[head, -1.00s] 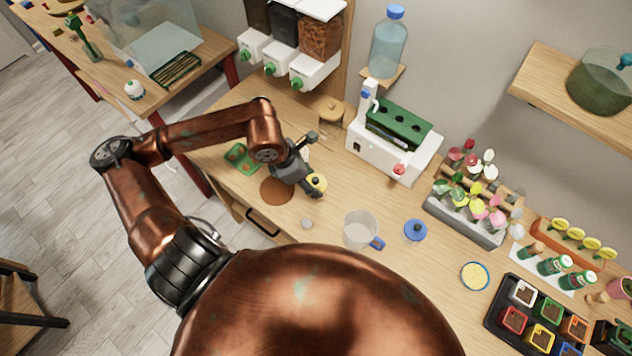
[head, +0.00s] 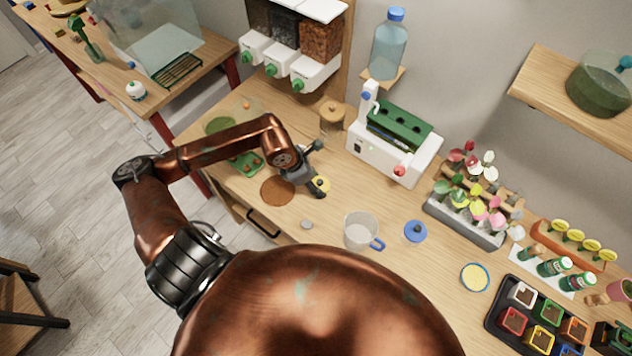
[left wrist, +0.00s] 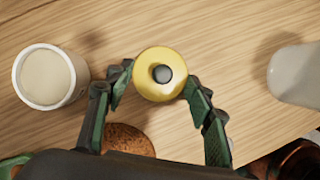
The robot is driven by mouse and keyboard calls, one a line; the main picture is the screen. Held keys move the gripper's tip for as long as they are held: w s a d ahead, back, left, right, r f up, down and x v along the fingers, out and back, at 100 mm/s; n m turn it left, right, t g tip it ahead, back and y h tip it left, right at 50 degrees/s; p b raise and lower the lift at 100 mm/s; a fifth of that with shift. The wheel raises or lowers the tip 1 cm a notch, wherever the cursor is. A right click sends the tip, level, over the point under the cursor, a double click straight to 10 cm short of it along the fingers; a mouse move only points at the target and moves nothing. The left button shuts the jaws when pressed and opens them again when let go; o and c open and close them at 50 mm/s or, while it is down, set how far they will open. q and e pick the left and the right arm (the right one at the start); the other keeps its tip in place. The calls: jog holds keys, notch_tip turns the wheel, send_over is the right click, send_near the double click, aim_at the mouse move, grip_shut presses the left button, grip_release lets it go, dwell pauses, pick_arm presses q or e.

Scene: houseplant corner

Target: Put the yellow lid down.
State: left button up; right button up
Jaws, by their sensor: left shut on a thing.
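The yellow lid (head: 322,184), round with a dark knob, is at my left gripper (head: 317,187) in the head view, partly hidden by it. In the left wrist view the yellow lid (left wrist: 150,88) sits between the two fingers of my left gripper (left wrist: 158,84), which is shut on it. The lid is flat, knob up, over bare wooden table to the right of a round brown mat (head: 277,191). I cannot tell whether its underside touches the wood. My right gripper is not in view.
A clear measuring cup (head: 360,232) with a blue handle stands to the right, nearer the front. A lidded jar (head: 331,116) stands behind. A small grey disc (head: 306,224) lies near the front edge. Bare wood surrounds the gripper.

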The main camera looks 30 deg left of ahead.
pick_arm(q)
jog(key=shift+f, duration=0.15)
jog(key=o, duration=0.9)
jog(key=shift+a+r, duration=0.15)
jog(key=shift+r, duration=0.3)
jog(key=v, duration=1.1)
jog(key=shift+s+r, duration=0.2)
